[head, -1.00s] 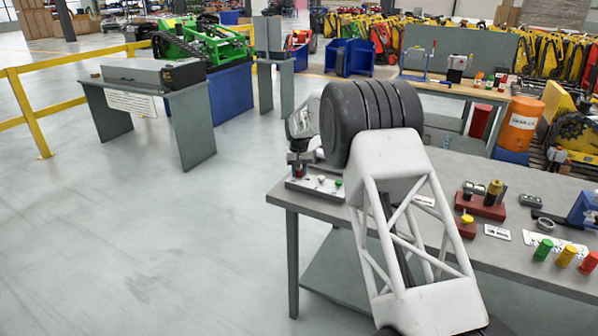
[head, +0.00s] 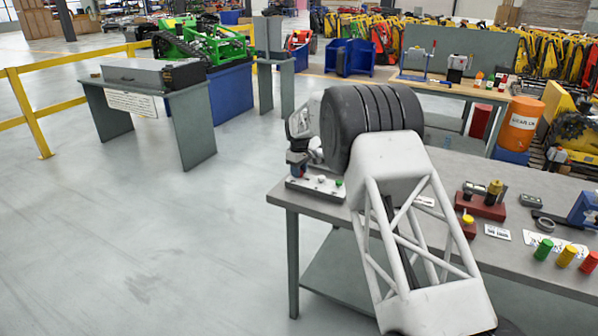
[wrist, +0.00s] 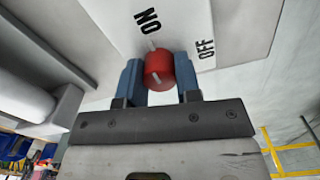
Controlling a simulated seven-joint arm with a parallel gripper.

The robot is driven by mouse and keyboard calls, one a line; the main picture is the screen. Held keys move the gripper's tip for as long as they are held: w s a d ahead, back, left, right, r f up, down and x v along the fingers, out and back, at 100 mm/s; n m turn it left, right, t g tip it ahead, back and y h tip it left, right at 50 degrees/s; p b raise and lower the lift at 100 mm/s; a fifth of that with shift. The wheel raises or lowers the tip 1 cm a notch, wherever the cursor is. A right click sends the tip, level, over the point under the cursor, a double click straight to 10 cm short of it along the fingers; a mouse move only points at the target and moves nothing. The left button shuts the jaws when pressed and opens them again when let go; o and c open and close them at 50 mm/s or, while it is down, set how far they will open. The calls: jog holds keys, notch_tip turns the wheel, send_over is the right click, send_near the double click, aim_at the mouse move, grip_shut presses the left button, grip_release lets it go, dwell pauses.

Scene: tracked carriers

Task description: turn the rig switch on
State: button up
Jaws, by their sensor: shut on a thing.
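The rig switch is a red knob (wrist: 158,70) on a white plate (wrist: 112,18) lettered ON and OFF. In the wrist view my gripper (wrist: 159,66) has its blue fingers on both sides of the knob, shut on it. A white mark at the knob's far edge lies on the side of the ON lettering; OFF is to the right. In the head view my gripper (head: 297,172) points down at the left end of the switch panel (head: 321,187), on the near-left corner of the grey bench (head: 300,200). The fingers mostly hide the knob there.
A small green button (head: 338,182) sits on the same panel, right of my gripper. Red blocks (head: 482,206), a tape ring (head: 544,246) and coloured cylinders (head: 566,255) are farther right on the bench. The floor at left is open.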

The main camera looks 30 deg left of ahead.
jog(key=shift+r, duration=0.1)
dwell(0.3)
jog(key=o, duration=0.9)
jog(key=shift+r, duration=3.85)
